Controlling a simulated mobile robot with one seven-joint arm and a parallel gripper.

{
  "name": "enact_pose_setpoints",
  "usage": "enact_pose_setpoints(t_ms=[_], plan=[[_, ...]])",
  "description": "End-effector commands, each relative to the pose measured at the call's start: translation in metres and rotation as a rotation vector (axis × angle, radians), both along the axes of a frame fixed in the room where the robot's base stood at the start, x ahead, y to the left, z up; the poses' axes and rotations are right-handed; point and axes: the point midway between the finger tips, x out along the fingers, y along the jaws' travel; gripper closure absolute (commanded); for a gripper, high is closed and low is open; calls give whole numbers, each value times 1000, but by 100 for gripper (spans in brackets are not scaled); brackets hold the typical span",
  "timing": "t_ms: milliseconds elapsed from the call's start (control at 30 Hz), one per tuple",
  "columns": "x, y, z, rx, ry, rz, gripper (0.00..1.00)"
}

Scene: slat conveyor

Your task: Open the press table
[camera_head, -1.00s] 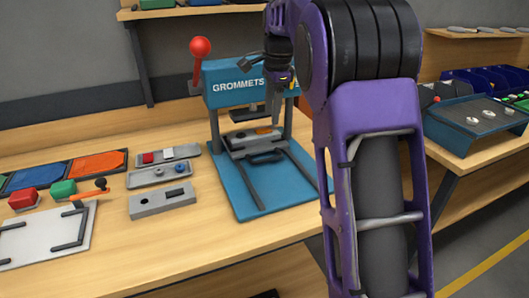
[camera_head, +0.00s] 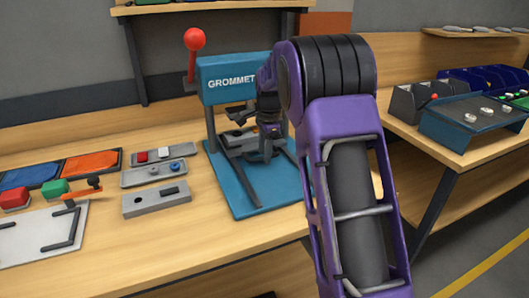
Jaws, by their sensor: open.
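The blue grommet press (camera_head: 223,88) stands on the wooden bench, with a red ball lever (camera_head: 194,40) at its upper left. Its blue base plate (camera_head: 238,205) carries dark rails running toward the front. The grey sliding table (camera_head: 229,142) sits at the back, under the press head, with an orange piece on it. My gripper (camera_head: 268,150) is open and points down in front of the table, by its dark front handle. The handle is mostly hidden behind the gripper, so I cannot tell whether the fingers are around it or touching it.
Several grey fixture blocks (camera_head: 156,202) lie left of the press. A second bench with a blue tilted tray (camera_head: 470,121) is at right. The front of the bench is clear.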

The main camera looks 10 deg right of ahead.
Motion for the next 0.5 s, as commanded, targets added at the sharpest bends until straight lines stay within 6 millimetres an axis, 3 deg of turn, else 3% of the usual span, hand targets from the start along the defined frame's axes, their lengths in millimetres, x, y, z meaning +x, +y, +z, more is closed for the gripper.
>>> enact_pose_setpoints(t_ms=[200,433,500], plan=[[0,0,0,0,0,0,55],[0,0,0,0,1,0,96],[0,0,0,0,0,0,100]])
